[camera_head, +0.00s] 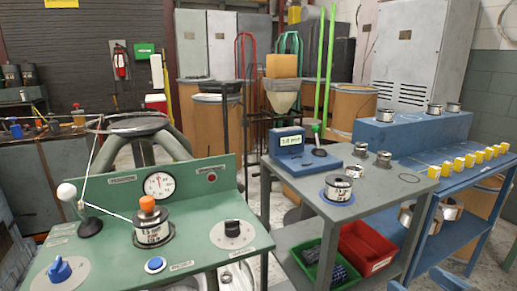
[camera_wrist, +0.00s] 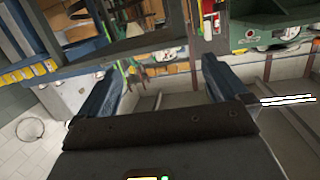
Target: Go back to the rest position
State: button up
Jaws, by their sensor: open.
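My gripper (camera_wrist: 160,70) shows in the wrist view with its two blue fingers wide apart. Nothing is between the fingers; the space beyond them shows floor and furniture. The wrist view is steeply rolled, with the green machine (camera_wrist: 275,35) at the upper right and the blue bench (camera_wrist: 85,50) at the upper left. In the head view, blue parts at the bottom right edge look like my gripper's fingers, in front of the blue bench (camera_head: 447,165). Most of my arm is out of view there.
The green machine (camera_head: 205,252) holds a spool (camera_head: 152,226) with an orange knob. The grey table (camera_head: 365,195) bears a scale (camera_head: 290,143), a spool on a blue disc (camera_head: 338,187) and small metal parts. Green (camera_head: 325,265) and red (camera_head: 367,247) bins sit below. Yellow blocks line the bench.

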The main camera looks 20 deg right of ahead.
jog(key=s+a+f+g+p, duration=0.2)
jog(key=s+a+p, duration=0.2)
jog(key=s+a, duration=0.6)
jog(key=s+a+r+p, duration=0.1)
jog(key=s+a+r, duration=0.2)
jog(key=s, duration=0.3)
jog(key=s+a+r+n+y+p, duration=0.1)
jog(key=s+a+r+p, duration=0.1)
jog(key=s, duration=0.4)
jog(key=a+r, duration=0.1)
jog(key=a, duration=0.1)
jog(key=shift+a+r+n+t+p, duration=0.3)
jog(key=shift+a+r+t, duration=0.05)
jog(key=shift+t, duration=0.05)
